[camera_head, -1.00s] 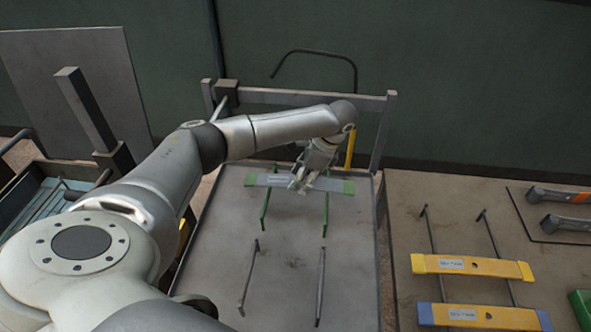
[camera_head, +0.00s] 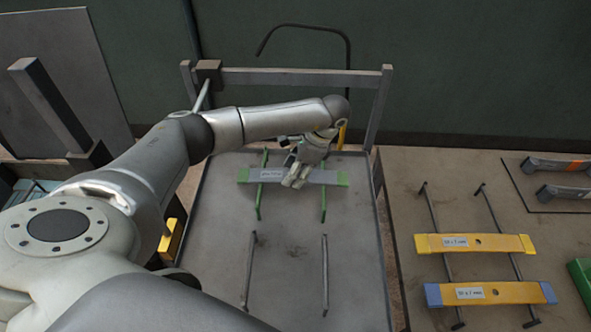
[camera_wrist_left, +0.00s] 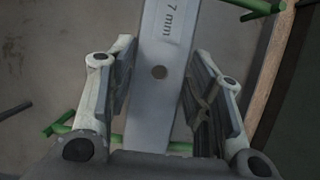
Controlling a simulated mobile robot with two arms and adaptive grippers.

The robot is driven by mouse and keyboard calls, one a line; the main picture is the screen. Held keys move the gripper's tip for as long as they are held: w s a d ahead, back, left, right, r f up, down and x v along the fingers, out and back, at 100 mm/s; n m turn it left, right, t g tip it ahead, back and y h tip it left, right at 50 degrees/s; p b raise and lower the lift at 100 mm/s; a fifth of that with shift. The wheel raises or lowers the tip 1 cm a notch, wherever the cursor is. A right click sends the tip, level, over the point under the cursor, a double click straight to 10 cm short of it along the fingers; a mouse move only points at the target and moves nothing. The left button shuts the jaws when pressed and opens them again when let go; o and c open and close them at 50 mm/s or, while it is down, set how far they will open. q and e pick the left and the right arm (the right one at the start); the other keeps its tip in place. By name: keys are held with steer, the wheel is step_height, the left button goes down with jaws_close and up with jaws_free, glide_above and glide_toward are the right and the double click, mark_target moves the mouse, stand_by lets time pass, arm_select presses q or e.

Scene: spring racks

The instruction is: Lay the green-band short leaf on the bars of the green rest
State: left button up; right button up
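The green-band short leaf (camera_head: 270,175), a grey bar with green ends and a white label, lies across both bars of the green rest (camera_head: 323,207) on the grey tray table. In the left wrist view the leaf (camera_wrist_left: 160,100) shows its hole and a "7 mm" label. My left gripper (camera_head: 295,180) is over the leaf, right of its middle. In the left wrist view its fingers (camera_wrist_left: 158,95) stand on either side of the leaf with gaps visible, so it looks open. My right gripper is not in view.
Two dark bars (camera_head: 325,275) stand nearer on the same table. On the right table, yellow leaves (camera_head: 500,243) lie on dark bars, with grey leaves (camera_head: 560,164) behind and a green block (camera_head: 581,278). A grey frame (camera_head: 290,78) rises behind the leaf.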

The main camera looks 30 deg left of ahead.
arm_select(q)
steer(key=shift+o, duration=1.6)
steer(key=shift+d+r, duration=0.1)
steer(key=shift+r, duration=0.25)
steer(key=b+v, duration=0.2)
steer(key=v, duration=0.5)
steer(key=shift+d+r+b, duration=0.1)
steer(key=shift+r+b, duration=0.2)
steer(key=shift+b, duration=0.05)
steer(key=v, duration=0.4)
steer(key=shift+r+p, duration=0.25)
steer(key=shift+p, duration=0.1)
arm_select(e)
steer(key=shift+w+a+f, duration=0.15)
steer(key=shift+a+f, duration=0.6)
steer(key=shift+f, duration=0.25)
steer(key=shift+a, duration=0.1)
